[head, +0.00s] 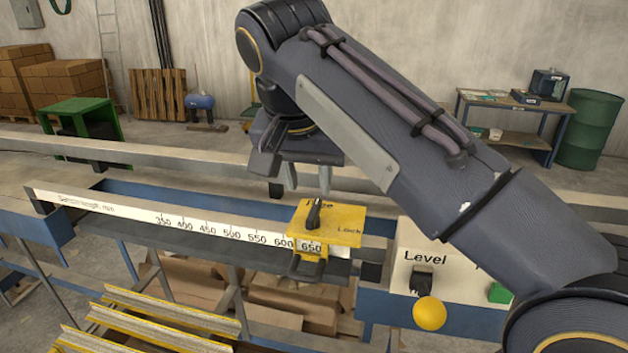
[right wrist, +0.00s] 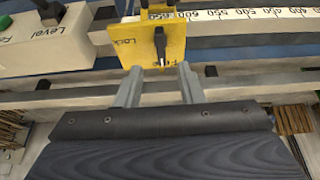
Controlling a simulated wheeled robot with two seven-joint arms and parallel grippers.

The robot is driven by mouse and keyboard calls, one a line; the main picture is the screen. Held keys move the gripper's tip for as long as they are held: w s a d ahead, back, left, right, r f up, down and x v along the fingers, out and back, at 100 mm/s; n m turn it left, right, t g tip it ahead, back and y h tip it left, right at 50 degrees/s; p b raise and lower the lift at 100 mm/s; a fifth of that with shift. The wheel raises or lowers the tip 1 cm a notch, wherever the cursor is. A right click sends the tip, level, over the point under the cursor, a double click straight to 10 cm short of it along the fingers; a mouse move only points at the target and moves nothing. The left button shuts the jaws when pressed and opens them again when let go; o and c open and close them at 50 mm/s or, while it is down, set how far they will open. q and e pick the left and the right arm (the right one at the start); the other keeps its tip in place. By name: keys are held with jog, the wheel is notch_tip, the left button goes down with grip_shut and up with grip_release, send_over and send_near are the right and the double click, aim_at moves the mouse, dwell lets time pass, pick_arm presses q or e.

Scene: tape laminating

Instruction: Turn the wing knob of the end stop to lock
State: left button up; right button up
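The end stop (head: 345,228) is a yellow plate on the measuring rail, by the 650 mark. Its black wing knob (head: 314,213) points at the word Free; the word Lock is on the plate's right side in the head view. In the right wrist view the knob (right wrist: 160,45) shows in the upper middle, pointing down at Free. My right gripper (head: 307,182) is open and empty, just beyond the plate in the head view. In the right wrist view its two fingers (right wrist: 159,84) stand apart below the knob, not around it. My left gripper is out of view.
The white scale rail (head: 130,213) runs left from the stop. Yellow slats (head: 160,310) lie at front left. My right arm covers the upper right.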

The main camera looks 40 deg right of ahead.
aim_at(314, 209)
jog(key=shift+w+d+x, duration=0.1)
jog(key=shift+d+x, duration=0.05)
jog(key=shift+x, duration=1.8)
jog(key=shift+w+d+x, duration=0.1)
jog(key=shift+x, duration=1.85)
jog(key=shift+r, duration=0.1)
jog(key=shift+c, duration=0.3)
grip_shut()
